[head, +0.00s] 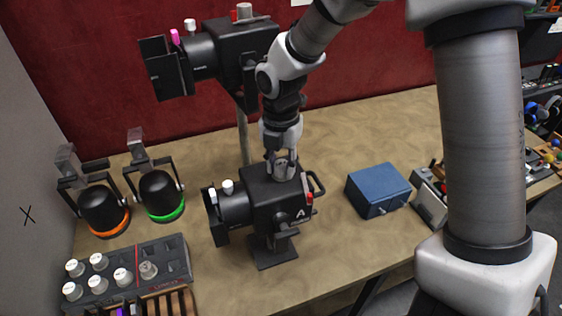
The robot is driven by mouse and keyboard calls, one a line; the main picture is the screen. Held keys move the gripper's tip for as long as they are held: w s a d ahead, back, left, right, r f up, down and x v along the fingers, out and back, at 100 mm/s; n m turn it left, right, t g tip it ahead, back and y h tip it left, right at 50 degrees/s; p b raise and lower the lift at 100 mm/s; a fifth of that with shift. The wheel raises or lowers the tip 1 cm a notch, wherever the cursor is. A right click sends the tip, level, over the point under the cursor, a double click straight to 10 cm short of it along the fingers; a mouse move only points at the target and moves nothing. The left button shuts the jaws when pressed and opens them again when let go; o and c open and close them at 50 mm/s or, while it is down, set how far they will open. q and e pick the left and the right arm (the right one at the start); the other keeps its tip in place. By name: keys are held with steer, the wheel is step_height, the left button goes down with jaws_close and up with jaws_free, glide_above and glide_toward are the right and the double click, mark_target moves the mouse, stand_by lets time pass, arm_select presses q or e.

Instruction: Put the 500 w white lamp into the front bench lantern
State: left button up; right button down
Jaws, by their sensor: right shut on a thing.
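The front bench lantern (264,205) is a black housing marked A, standing on the bench with its barrel towards the left. My right gripper (283,164) comes down from above and is shut on a grey cylindrical lamp (285,171) at the lantern's top. The lamp's lower part is hidden, so I cannot tell how deep it sits. No wattage on it is readable. Several white-topped lamps (98,261) stand in the left part of a dark tray (177,245). A greyer lamp (148,270) stands in its right part. My left gripper is not in view.
A second black lantern (235,48) stands on a pole behind, close to my right arm. Two round black fixtures, one orange-rimmed (103,211) and one green-rimmed (161,195), stand at the left. A blue box (378,190) is at the right. The bench (345,245) is bare around the front lantern.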

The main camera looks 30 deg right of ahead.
steer(key=c, duration=0.7)
jaws_free()
steer(key=shift+c, duration=0.2)
step_height(320, 180, up, 12)
